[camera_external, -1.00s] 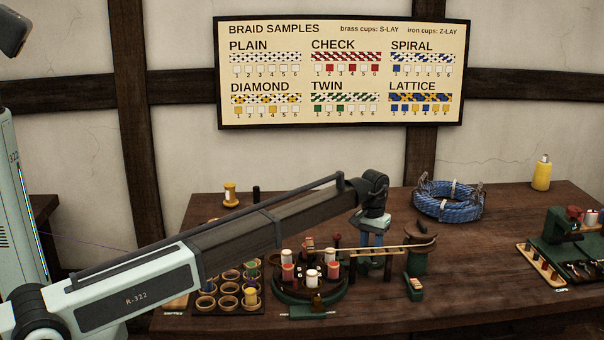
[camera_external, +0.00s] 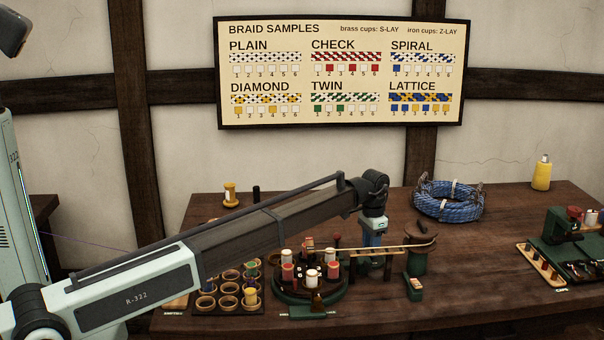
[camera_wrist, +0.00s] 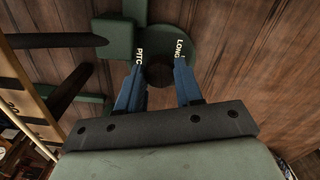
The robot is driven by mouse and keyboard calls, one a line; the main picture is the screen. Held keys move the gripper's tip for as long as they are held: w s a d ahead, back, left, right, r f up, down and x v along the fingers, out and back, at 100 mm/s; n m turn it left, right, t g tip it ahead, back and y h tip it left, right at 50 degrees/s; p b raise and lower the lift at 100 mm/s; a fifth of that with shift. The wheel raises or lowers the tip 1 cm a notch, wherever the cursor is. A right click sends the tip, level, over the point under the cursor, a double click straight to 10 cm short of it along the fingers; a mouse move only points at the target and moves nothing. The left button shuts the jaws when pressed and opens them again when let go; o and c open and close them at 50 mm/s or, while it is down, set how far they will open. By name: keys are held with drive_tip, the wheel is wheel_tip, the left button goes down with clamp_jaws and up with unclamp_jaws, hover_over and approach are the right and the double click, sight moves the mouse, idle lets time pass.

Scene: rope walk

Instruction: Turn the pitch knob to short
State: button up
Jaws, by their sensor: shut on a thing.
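The pitch knob (camera_wrist: 160,71) is a dark round knob on a green round base (camera_wrist: 178,28) in the wrist view. White lettering beside it reads "PITC", partly cut off by a finger, and "LONG". No "short" mark is visible. My gripper (camera_wrist: 160,78) has its two blue fingers on either side of the knob, shut on it. In the external view my gripper (camera_external: 372,239) points down at the bench just behind the wooden rail, and the knob is hidden there.
A green round carrier with several bobbins (camera_external: 313,276) is to the left. A blue rope coil (camera_external: 449,199) lies to the right, behind.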

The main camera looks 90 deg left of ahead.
idle(0.5)
drive_tip(key=o, duration=1)
drive_tip(key=shift+o, duration=0.2)
drive_tip(key=shift+r, duration=0.1)
wheel_tip(320, 180, up, 14)
drive_tip(key=shift+f, duration=0.2)
